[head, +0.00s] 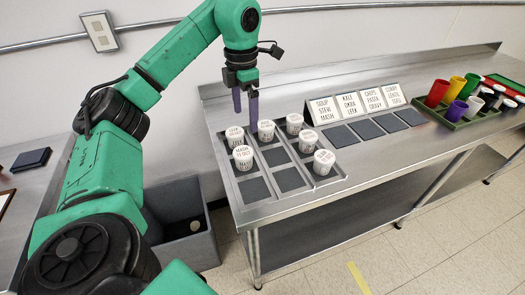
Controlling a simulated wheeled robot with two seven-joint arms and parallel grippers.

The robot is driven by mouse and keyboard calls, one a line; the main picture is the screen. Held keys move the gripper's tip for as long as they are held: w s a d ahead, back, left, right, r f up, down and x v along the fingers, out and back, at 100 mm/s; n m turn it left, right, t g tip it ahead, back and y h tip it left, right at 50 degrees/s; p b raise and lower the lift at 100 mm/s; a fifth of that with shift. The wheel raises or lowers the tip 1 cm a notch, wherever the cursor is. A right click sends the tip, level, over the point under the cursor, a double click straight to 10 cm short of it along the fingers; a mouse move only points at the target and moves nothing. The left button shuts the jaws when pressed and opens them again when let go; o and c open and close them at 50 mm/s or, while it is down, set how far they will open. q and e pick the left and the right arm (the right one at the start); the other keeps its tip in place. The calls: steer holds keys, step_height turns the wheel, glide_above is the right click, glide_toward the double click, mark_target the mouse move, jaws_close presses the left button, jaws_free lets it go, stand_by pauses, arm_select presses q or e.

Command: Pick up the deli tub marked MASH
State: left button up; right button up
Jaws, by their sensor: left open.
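The deli tub marked MASH (243,159) is white and round with a lettered lid. It stands upright in the left column of the sectioned tray (287,196), in front of another white tub (235,136) whose label is too small to read surely. My left gripper (246,117) points down with two purple fingers apart and nothing between them. It is above the back left of the tray, behind the MASH tub in the picture and apart from it. My right gripper is out of view.
Several other white tubs (266,131) stand close by in the tray. Lettered signs (325,110) and dark square pads (341,136) are to the right. Coloured cups (437,93) stand in a green rack farther right. A grey bin (182,205) is below left. The counter's front is clear.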

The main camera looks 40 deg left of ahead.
arm_select(q)
steer(key=b, duration=0.4)
glide_above(244, 151)
steer(key=f, duration=0.7)
steer(key=shift+s+f, duration=0.15)
steer(key=shift+s, duration=0.25)
steer(key=shift+a+f+p, duration=0.1)
steer(key=shift+f+p, duration=0.2)
steer(key=shift+p, duration=0.15)
steer(key=f, duration=0.1)
steer(key=f+p, duration=0.1)
steer(key=f, duration=0.3)
steer(key=shift+w+d, duration=0.25)
steer(key=shift+w, duration=0.05)
steer(key=shift+a+f, duration=0.1)
steer(key=shift+f, duration=0.4)
steer(key=c, duration=1.4)
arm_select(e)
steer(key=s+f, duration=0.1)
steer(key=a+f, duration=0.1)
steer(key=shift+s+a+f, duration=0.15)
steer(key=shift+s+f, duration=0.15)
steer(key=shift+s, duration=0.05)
arm_select(q)
steer(key=shift+w+r, duration=0.1)
